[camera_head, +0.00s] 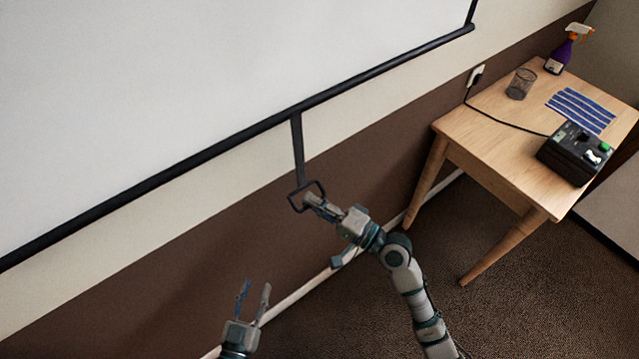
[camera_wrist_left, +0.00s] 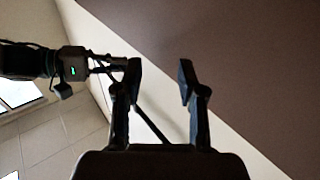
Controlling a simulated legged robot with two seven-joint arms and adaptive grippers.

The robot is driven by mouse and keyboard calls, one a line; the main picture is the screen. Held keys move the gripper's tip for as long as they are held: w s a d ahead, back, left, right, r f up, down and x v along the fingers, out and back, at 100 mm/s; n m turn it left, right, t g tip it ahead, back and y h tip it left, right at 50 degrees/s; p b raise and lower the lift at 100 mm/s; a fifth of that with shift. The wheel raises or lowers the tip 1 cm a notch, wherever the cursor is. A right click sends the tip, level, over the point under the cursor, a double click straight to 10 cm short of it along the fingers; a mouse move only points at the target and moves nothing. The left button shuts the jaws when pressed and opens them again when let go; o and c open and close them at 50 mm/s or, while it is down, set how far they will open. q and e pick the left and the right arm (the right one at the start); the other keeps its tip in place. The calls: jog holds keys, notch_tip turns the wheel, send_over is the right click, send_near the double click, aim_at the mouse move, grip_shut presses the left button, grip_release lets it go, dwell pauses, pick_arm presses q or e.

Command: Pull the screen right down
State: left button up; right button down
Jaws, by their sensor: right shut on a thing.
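The white screen (camera_head: 200,90) hangs in front of the wall, with a black bar (camera_head: 180,178) along its lower edge. A dark strap (camera_head: 298,150) hangs from the bar and ends in a black pull handle (camera_head: 294,203). My right gripper (camera_head: 309,199) is shut on the handle, below the bar. My left gripper (camera_head: 253,287) is open and empty, lower and to the left of the handle. In the left wrist view its two fingers (camera_wrist_left: 160,80) stand apart with nothing between them, and my right gripper shows at the left.
A wooden table (camera_head: 480,135) stands at the right against the wall. On it are a black box (camera_head: 572,160), a blue-striped sheet (camera_head: 582,109), a mesh cup (camera_head: 520,84) and a purple spray bottle (camera_head: 559,56). A cable runs to a wall socket (camera_head: 476,74).

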pick_arm(q)
jog(key=s+r+n+t+b, duration=0.1)
jog(key=s+r+t+b, duration=0.2)
jog(key=r+t, duration=0.5)
jog(key=shift+s+a+r+t+h, duration=0.2)
jog(key=shift+s+a+t+h, duration=0.1)
jog(key=shift+s, duration=0.6)
pick_arm(e)
notch_tip(320, 180, down, 7)
jog(key=shift+s+a+g, duration=0.25)
jog(key=shift+a+g, duration=0.05)
jog(key=shift+a, duration=0.1)
jog(key=c, duration=1.4)
grip_release()
jog(key=shift+a, duration=0.15)
jog(key=shift+o, duration=0.8)
jog(key=shift+a, duration=0.2)
jog(key=v, duration=1.2)
jog(key=shift+d+f, duration=0.15)
jog(key=shift+d, duration=0.1)
